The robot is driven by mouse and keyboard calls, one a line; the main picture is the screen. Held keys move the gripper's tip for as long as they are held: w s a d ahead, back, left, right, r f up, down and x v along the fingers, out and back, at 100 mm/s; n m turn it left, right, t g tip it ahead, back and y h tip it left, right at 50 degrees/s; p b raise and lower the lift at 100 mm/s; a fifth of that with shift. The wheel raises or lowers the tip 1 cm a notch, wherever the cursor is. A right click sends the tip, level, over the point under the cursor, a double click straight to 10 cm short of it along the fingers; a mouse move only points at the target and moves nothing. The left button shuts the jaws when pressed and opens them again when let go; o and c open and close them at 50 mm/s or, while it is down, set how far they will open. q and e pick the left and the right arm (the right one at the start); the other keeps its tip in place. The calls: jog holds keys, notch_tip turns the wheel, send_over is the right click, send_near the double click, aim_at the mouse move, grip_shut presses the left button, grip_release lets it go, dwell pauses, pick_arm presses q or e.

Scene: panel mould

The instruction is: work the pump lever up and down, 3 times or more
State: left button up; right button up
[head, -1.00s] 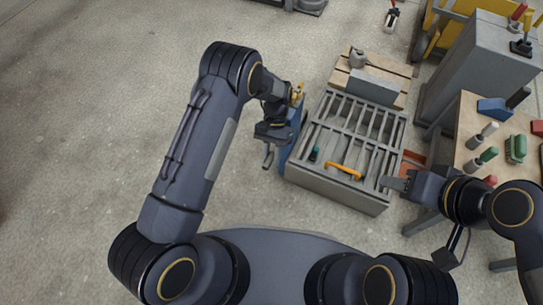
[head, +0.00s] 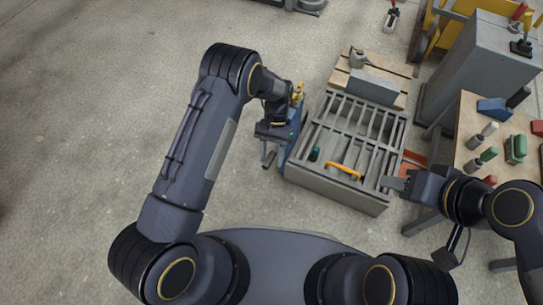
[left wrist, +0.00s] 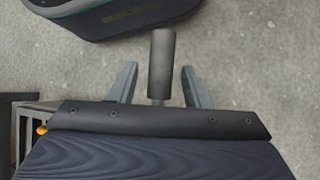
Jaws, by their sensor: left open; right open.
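The pump lever's dark round grip (left wrist: 162,62) lies between the two fingers of my left gripper (left wrist: 160,72) in the left wrist view. The fingers are open, with a gap on each side of the grip. In the head view the lever end (head: 268,161) shows just below my left gripper (head: 268,151). The blue pump body (head: 296,133) stands against the left side of the grey mould, partly hidden by my left arm. My right gripper (head: 391,183) is open and empty beside the mould's right front corner.
The grey slatted mould (head: 338,178) has a yellow handle (head: 344,171) inside. A wooden bench (head: 467,136) with several tools stands at right. An orange tray (head: 413,160) sits between them. The floor at left is clear.

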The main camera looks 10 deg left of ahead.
aim_at(271, 159)
pick_arm(q)
notch_tip(271, 159, up, 3)
jog(key=shift+r+p, duration=0.2)
jog(key=shift+p, duration=0.45)
jog(key=s+d+r+p, duration=0.1)
jog(key=s+r+p, duration=0.1)
jog(key=s+r, duration=0.2)
jog(key=s+r+p, duration=0.3)
jog(key=s+r, duration=0.2)
jog(key=s, duration=0.5)
jog(key=shift+d+r, duration=0.3)
jog(key=shift+d, duration=0.1)
